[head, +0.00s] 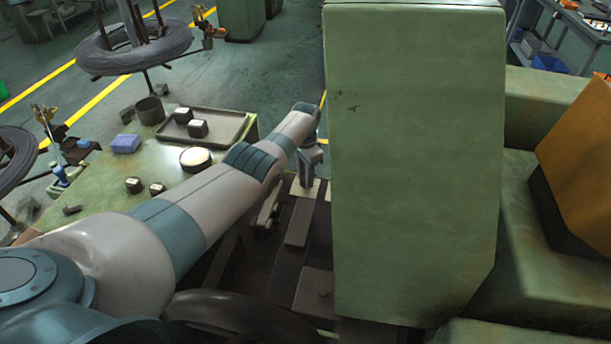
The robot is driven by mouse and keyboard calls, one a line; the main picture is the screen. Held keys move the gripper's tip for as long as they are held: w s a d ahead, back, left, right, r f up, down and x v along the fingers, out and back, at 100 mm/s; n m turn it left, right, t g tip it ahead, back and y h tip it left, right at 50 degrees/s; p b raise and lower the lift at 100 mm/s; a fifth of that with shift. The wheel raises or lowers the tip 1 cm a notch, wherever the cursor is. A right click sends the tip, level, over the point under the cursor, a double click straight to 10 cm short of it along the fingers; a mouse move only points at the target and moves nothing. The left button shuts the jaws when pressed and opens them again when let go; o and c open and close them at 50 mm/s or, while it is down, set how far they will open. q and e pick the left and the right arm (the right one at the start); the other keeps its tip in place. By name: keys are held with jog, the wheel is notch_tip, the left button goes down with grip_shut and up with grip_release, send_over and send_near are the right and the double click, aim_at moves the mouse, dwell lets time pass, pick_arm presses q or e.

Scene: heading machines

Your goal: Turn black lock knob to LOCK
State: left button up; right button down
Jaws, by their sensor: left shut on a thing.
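My left arm reaches in from the left, and my left gripper (309,168) is at its far end, beside the left edge of the tall green housing (415,160). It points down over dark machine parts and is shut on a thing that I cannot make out. The black lock knob cannot be picked out in this view, and neither can any LOCK marking. The fingertips are small and partly lost against the parts below. My right gripper is not in view.
The green housing blocks the view to the right of my left gripper. A green bench (95,215) carries a tray (231,123) with dark blocks, a blue block (126,143) and a round pot (151,110). Wire coils (135,48) stand behind. An orange panel (580,165) is at right.

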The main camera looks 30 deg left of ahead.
pick_arm(q)
jog(key=n, duration=0.4)
jog(key=shift+n, duration=0.4)
jog(key=n, duration=0.4)
jog(key=shift+p, duration=0.3)
jog(key=n, duration=0.5)
jog(key=shift+a+n, duration=0.1)
jog(key=shift+n, duration=2.1)
jog(key=o, duration=1)
jog(key=shift+o, duration=0.2)
jog(key=shift+r, duration=0.15)
